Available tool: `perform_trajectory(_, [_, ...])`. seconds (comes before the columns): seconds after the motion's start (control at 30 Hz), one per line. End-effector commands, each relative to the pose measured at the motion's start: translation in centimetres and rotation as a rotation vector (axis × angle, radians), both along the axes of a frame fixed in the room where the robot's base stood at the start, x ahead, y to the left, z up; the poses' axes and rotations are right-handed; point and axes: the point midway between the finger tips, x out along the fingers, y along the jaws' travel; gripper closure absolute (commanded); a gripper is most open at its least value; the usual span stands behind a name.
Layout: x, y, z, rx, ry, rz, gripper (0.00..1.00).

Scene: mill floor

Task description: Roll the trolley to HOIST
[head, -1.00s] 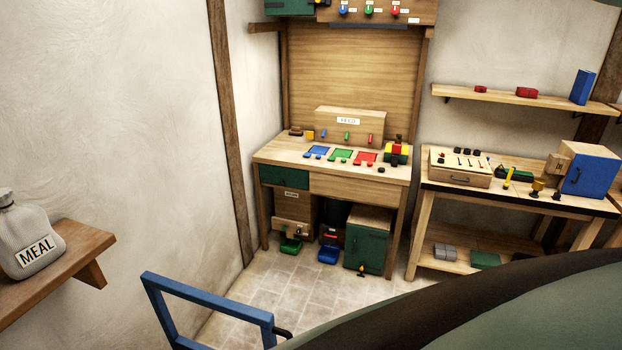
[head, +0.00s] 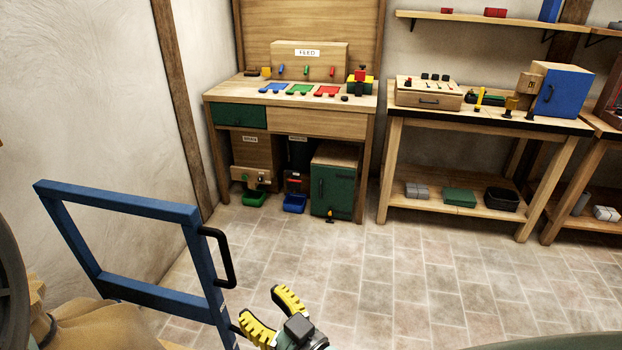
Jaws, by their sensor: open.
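The trolley shows as a blue upright frame (head: 120,198) at the lower left, with a black handle (head: 229,258) on its right post. Its lower part and wheels are hidden or out of view. My gripper (head: 259,306) is at the bottom centre, with yellow ribbed fingers spread open and empty. In the picture it lies just below and to the right of the black handle, apart from it. One fingertip appears close to the frame's right post; I cannot tell whether it touches. No HOIST marking is readable.
A wooden bench (head: 290,123) with a FEED box (head: 306,62) stands at the back. A second bench (head: 480,122) with a blue cabinet (head: 560,92) stands right of it. Tan sacks (head: 95,325) show at bottom left. The tiled floor (head: 400,275) in front is clear.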

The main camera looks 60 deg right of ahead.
Motion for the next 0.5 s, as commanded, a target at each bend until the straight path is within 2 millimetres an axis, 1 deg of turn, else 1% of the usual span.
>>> perform_trajectory(0.03, [-0.6,-0.4,-0.9,0.002,0.012,-0.015,0.52])
perform_trajectory(0.1, [-0.8,-0.6,-1.0,0.004,0.020,-0.023,0.52])
perform_trajectory(0.17, [-0.6,-0.8,-0.9,0.004,0.022,-0.025,0.52])
perform_trajectory(0.23, [0.1,-0.9,-0.9,0.005,0.021,-0.025,0.52])
perform_trajectory(0.37, [2.0,-1.2,-0.8,0.004,0.019,-0.022,0.52])
perform_trajectory(0.5, [5.0,-1.8,-0.9,0.001,0.017,-0.022,0.52])
